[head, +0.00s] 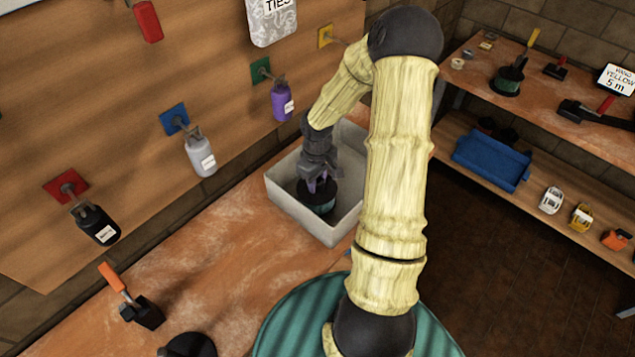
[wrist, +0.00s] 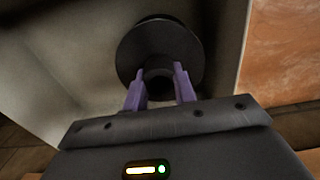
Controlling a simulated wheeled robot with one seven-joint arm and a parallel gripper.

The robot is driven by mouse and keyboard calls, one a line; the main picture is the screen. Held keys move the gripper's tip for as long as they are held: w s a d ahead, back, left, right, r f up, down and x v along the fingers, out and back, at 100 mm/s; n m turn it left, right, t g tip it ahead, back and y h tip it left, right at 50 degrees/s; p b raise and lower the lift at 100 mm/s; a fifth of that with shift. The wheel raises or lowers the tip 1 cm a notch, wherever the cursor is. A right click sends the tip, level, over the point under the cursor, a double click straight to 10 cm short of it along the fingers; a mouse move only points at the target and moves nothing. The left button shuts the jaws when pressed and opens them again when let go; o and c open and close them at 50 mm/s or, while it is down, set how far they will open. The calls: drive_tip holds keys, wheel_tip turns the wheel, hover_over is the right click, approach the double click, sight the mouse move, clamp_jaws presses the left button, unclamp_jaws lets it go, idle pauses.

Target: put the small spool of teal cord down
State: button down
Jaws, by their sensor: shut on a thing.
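The small spool of teal cord (head: 318,205) has black flanges with a teal band between them. It is inside the pale grey open bin (head: 283,197) on the bench. My gripper (head: 319,182) reaches down into the bin from above and is shut on the spool's top hub. In the wrist view the purple fingers of my gripper (wrist: 160,82) close around the hub of the spool (wrist: 158,42), whose black flange shows and whose teal cord is hidden. I cannot tell whether the spool touches the bin floor.
The bin walls stand close around my gripper. An orange-handled tool (head: 140,305) lies on the bench (head: 215,260) at the left. Bottles, including a purple one (head: 283,100), hang on the wall board. A shelf (head: 560,145) at the right holds tools and a blue tray (head: 490,160).

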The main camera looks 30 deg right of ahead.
drive_tip(key=shift+f, duration=0.65)
drive_tip(key=shift+f, duration=0.1)
drive_tip(key=c, duration=1.1)
unclamp_jaws()
drive_tip(key=shift+c, duration=0.2)
wheel_tip(320, 180, up, 12)
drive_tip(key=shift+a, duration=0.1)
